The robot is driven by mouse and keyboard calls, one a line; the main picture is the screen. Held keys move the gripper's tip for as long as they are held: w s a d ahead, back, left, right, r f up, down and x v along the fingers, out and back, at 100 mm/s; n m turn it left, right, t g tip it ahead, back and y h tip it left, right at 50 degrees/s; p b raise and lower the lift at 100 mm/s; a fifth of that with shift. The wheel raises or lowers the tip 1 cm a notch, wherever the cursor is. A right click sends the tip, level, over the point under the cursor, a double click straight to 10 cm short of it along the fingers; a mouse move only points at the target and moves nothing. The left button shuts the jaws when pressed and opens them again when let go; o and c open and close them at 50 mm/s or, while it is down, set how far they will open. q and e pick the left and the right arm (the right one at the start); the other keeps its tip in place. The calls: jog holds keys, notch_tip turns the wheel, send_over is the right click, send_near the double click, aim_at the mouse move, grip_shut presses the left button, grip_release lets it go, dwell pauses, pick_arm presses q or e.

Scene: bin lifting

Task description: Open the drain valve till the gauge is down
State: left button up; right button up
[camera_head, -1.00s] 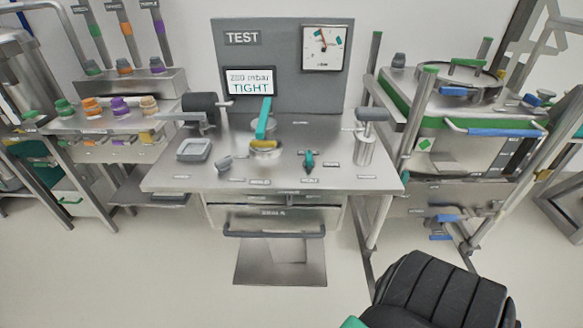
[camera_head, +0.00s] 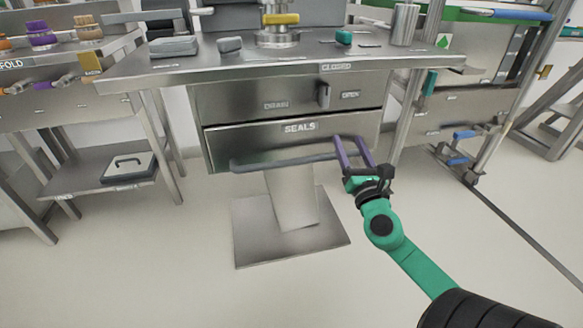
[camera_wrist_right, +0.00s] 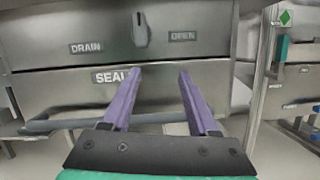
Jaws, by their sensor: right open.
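The drain valve is a small grey knob (camera_head: 324,95) on the upper front panel under the bench, between the labels DRAIN and OPEN, with CLOSED above it. The knob stands upright, pointing toward CLOSED; it also shows in the right wrist view (camera_wrist_right: 141,30). My right gripper (camera_head: 352,140) has purple fingers, open and empty. It is below and to the right of the knob, in front of the SEALS drawer. In the right wrist view the fingers (camera_wrist_right: 160,72) point up toward the panel, apart from the knob. The gauge is out of view now. My left gripper is not in view.
The SEALS drawer (camera_head: 246,144) has a long grey bar handle (camera_head: 282,162) near my right gripper. The bench top (camera_head: 200,68) overhangs the panel. A pedestal base (camera_head: 290,240) stands below. A rack (camera_head: 440,105) is at the right. The floor in front is clear.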

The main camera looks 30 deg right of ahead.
aim_at(326, 98)
jog(key=w+r+n, duration=0.1)
jog(key=w+r, duration=0.1)
jog(key=w, duration=0.2)
jog(key=w+d+r+t+p, duration=0.1)
jog(key=w+r, duration=0.2)
jog(key=w, duration=0.1)
jog(key=w+r+n+y, duration=0.1)
jog(key=w+r, duration=0.2)
jog(key=w, duration=0.1)
jog(key=shift+d+r+n+t+p, duration=0.1)
jog(key=shift+d+n+t+p, duration=0.15)
jog(key=shift+n+t+p, duration=0.1)
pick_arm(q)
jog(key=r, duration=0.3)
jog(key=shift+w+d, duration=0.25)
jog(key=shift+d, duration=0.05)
pick_arm(e)
grip_shut()
